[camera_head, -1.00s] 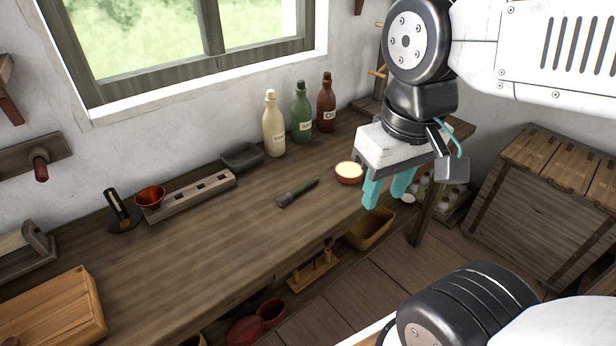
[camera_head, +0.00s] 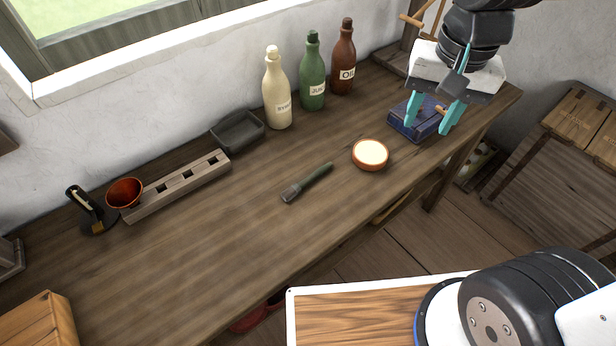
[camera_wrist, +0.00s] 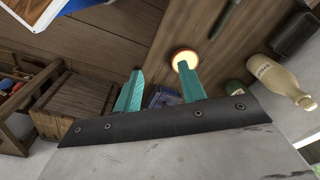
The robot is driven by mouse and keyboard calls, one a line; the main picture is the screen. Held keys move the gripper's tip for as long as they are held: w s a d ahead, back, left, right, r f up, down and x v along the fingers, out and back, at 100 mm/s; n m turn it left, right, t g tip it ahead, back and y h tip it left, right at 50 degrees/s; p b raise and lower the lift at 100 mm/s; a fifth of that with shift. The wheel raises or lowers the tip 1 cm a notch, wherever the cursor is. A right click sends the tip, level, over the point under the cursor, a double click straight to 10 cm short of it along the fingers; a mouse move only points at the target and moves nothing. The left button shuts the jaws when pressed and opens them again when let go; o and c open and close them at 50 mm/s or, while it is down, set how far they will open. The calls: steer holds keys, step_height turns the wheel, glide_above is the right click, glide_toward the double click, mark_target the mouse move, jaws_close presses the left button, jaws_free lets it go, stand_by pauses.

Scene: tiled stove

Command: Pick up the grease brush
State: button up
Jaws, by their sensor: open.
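The grease brush (camera_head: 307,183) lies flat on the wooden workbench (camera_head: 235,235), with a dark green handle and a greyish bristle end pointing to the lower left. In the wrist view part of its handle (camera_wrist: 226,17) shows at the top edge. My gripper (camera_head: 428,128) is open and empty, with teal fingers pointing down. It is at the right end of the bench, in front of or above a dark blue box (camera_head: 400,122), well to the right of the brush. In the wrist view my gripper's fingers (camera_wrist: 158,82) stand apart.
A round bowl with pale contents (camera_head: 370,154) sits between the brush and my gripper. Cream (camera_head: 277,95), green (camera_head: 313,75) and brown (camera_head: 343,62) bottles stand behind. A grey tray (camera_head: 238,131), a slotted wooden rack (camera_head: 178,187) and a red funnel (camera_head: 125,192) are left. The bench front is clear.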

steer(key=w+a+f+m, duration=0.4)
steer(key=w+a+f, duration=0.3)
steer(key=a+f, duration=0.15)
steer(key=m, duration=0.2)
glide_toward(316, 173)
steer(key=shift+m+g, duration=0.3)
steer(key=shift+g, duration=0.1)
steer(key=f, duration=0.8)
steer(key=shift+w+f, duration=0.3)
steer(key=shift+w, duration=0.1)
jaws_close()
